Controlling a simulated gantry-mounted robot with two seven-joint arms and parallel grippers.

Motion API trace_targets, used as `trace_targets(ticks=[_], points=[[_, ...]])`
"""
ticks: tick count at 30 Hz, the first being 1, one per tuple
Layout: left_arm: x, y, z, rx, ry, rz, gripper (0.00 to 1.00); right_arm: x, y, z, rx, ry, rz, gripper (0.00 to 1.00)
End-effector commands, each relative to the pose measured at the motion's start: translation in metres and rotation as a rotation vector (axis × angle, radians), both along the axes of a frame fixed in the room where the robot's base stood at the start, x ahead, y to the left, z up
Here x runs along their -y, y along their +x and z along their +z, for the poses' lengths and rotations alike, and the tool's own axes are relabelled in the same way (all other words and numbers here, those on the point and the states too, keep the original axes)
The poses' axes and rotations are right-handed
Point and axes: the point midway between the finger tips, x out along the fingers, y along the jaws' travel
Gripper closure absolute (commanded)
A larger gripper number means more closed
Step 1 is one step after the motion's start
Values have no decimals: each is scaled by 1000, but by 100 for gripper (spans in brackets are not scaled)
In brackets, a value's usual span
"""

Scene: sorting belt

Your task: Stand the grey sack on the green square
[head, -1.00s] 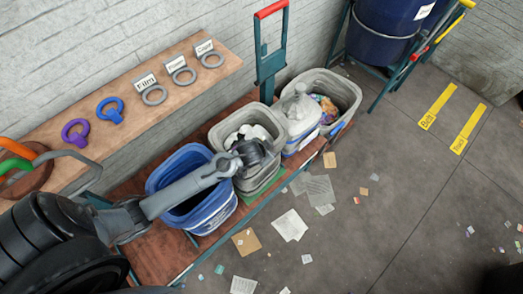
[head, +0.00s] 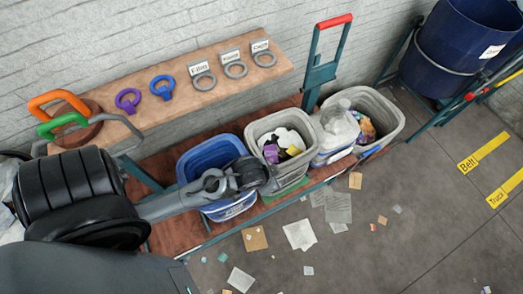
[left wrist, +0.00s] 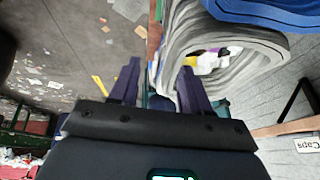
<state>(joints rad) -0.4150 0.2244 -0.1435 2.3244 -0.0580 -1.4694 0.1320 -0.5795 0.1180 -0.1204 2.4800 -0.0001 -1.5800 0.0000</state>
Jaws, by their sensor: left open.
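The grey sack (head: 254,130), open-topped with white, purple and yellow waste inside, stands upright on the lower plank. A strip of the green square (head: 290,190) shows under its front foot; the rest is hidden. My left gripper (head: 262,178) is at the sack's front left side, near the blue tub. In the left wrist view the gripper (left wrist: 158,85) is open, with its two fingers apart. The sack's ribbed grey wall (left wrist: 180,45) shows beyond and beside the right finger. I cannot tell whether they touch. My right gripper is not in view.
A blue tub (head: 188,165) stands left of the sack. A clear bag in a white tub (head: 338,125) and another grey container (head: 396,112) stand to the right. A shelf with labelled rings (head: 135,128) runs behind. Paper scraps litter the floor.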

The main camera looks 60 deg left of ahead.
Motion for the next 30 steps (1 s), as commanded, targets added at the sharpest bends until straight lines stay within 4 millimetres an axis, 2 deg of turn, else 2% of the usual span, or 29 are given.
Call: trace_targets(ticks=[1,3,6,8,17,21,26,30], points=[[5,-21,3,-33,-22,4,53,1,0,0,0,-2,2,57],[9,-42,7,-69,-38,2,53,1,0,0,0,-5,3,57],[11,-61,13,-103,-53,2,53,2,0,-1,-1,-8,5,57],[11,-67,14,-114,-57,1,53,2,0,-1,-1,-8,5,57],[12,-68,16,-116,-58,-1,53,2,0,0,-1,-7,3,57],[12,-68,22,-116,-58,-1,53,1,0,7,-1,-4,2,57],[12,-68,45,-116,-58,-1,53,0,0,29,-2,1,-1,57],[12,-68,80,-116,-58,-1,53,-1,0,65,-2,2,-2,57]])
